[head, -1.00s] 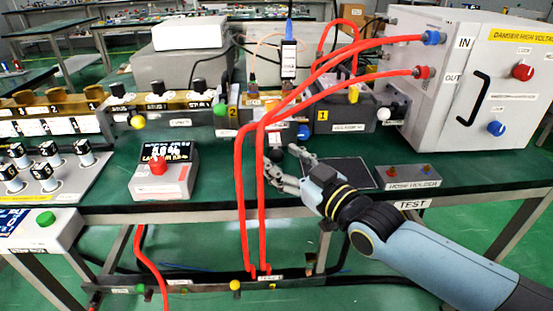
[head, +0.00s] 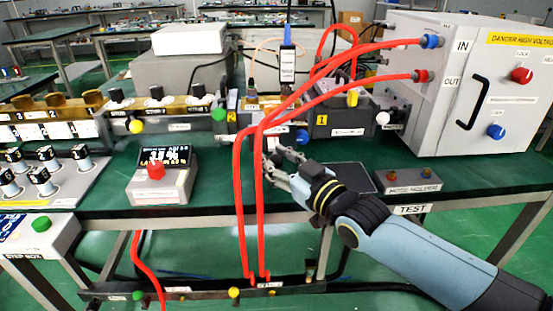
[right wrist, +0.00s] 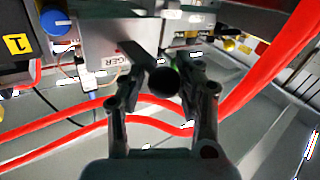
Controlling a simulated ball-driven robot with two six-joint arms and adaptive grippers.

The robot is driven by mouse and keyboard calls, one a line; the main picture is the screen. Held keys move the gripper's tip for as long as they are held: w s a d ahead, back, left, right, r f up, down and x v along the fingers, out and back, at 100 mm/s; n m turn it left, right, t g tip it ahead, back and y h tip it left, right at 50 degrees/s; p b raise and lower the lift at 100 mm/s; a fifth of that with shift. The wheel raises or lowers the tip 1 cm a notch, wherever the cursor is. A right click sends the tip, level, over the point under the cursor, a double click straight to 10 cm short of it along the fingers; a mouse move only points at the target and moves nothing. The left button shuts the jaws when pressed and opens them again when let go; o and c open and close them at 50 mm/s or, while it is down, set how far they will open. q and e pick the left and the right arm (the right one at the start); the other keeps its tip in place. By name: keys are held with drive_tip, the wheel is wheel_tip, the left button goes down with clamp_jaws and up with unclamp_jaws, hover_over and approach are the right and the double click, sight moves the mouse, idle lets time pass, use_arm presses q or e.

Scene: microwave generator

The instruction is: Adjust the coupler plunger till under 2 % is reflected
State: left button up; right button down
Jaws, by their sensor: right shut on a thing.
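A grey plate (right wrist: 100,35) beside the knob carries a label whose visible end reads "GER". My left gripper is not in view.
The red hoses (head: 259,200) hang close to my right fingers and run to the white high-voltage cabinet (head: 470,90). A hose holder (head: 411,180) and a dark flat pad (head: 350,172) lie right of the gripper. Green bench top is clear around the meter box.

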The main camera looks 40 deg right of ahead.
drive_tip(key=shift+w+r, duration=0.1)
idle(0.3)
drive_tip(key=c, duration=1.3)
unclamp_jaws()
drive_tip(key=o, duration=0.3)
drive_tip(key=shift+w+a, duration=0.1)
drive_tip(key=shift+w, duration=0.05)
drive_tip(key=s, duration=1.2)
drive_tip(key=shift+d, duration=0.3)
